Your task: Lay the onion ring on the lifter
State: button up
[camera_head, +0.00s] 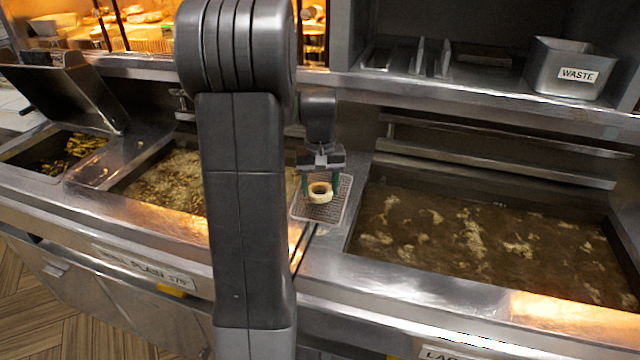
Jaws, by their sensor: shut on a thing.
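The onion ring (320,197) is a pale golden ring with a dark hole, in the middle of the head view. My gripper (320,184) points down with its green fingers on either side of the ring and is shut on it. The lifter (334,211) is a flat mesh rack with a light rim, directly below the ring. I cannot tell whether the ring touches the mesh. My arm hides part of the area left of the lifter.
A wide vat of dark oil (480,245) lies right of the lifter. Another bubbling vat (165,185) is to the left. A metal bin marked WASTE (570,68) stands on the shelf at the back right. A tilted dark lid (72,90) rises at the far left.

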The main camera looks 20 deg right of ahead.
jog(key=o, duration=0.8)
jog(key=shift+o, duration=0.2)
jog(key=shift+r, duration=0.1)
notch_tip(320, 180, up, 14)
jog(key=shift+f, duration=0.3)
notch_tip(320, 180, down, 13)
jog(key=shift+r, duration=0.1)
jog(key=shift+r+p, duration=2.1)
jog(key=shift+r, duration=0.4)
